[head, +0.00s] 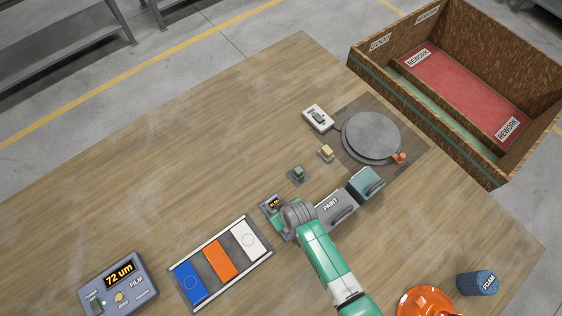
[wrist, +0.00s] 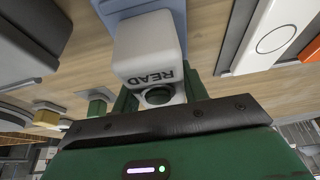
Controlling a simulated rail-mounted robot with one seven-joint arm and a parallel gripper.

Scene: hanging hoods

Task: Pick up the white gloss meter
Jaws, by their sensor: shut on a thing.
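The white gloss meter (wrist: 148,45) is a white block marked READ with a dark round button, seen close up in the wrist view. My gripper (wrist: 158,92) is shut on it, with a green finger on each side of its near end. A blue part (wrist: 160,8) shows just beyond the white block; I cannot tell whether they touch. In the head view my gripper (head: 284,220) is over a small blue-grey device with a lit display (head: 272,204), and my wrist hides most of the held meter.
A grey PAINT box (head: 332,208) and a teal box (head: 366,183) stand close at right. A rack of coloured panels (head: 260,262) lies at left. Small green (head: 298,171) and yellow (head: 326,152) blocks lie beyond. The table's upper left is clear.

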